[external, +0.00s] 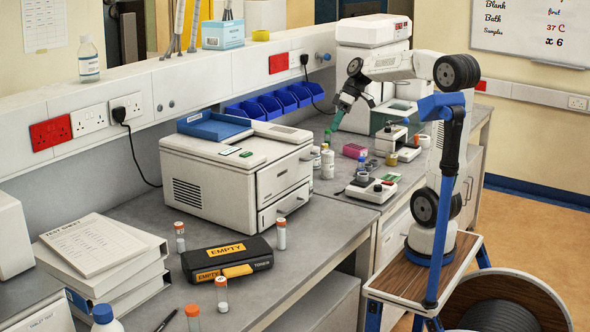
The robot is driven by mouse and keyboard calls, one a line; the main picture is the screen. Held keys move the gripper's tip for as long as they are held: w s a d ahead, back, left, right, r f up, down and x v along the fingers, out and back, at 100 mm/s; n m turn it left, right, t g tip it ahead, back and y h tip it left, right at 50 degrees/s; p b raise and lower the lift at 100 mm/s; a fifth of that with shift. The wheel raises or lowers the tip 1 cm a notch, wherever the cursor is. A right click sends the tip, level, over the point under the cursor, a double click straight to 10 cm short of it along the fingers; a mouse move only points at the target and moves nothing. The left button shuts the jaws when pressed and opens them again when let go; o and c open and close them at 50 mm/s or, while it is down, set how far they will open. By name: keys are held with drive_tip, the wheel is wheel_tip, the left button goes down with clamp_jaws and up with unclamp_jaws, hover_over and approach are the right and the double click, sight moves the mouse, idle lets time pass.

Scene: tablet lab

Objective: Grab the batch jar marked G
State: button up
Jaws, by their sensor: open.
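Several small white jars with orange or red caps stand upright on the bench. One (180,238) is left of the black case, one (281,234) is right of it, and two more (221,294) (193,319) are in front. Their marks are too small to read, so I cannot tell which jar is G. My gripper (331,132), with green fingers, points down above the back part of the bench, near two white bottles (327,163) (316,157). It is open and appears empty, well away from the jars around the case.
A large white instrument (235,170) fills the middle of the bench. A black case marked EMPTY (227,258) lies in front of it. Binders (100,257) are stacked at left. A small device (371,188) and a pink box (354,150) stand near my gripper.

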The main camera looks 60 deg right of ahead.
drive_tip(key=w+d+f+n+t+y, duration=0.1)
drive_tip(key=w+d+f+t, duration=0.15)
drive_tip(key=w+d, duration=0.55)
drive_tip(key=w+d+f+n+t+y, duration=0.1)
drive_tip(key=w+d+t, duration=0.25)
drive_tip(key=d, duration=0.85)
drive_tip(key=w+d+f+n+t, duration=0.1)
drive_tip(key=w+d+f+t, duration=0.1)
drive_tip(key=w+d, duration=0.65)
drive_tip(key=shift+y, duration=0.3)
wheel_tip(320, 180, down, 15)
drive_tip(key=shift+f, duration=0.15)
drive_tip(key=x, duration=0.5)
drive_tip(key=shift+w+a, duration=0.15)
drive_tip(key=shift+w, duration=0.15)
drive_tip(key=c, duration=1.1)
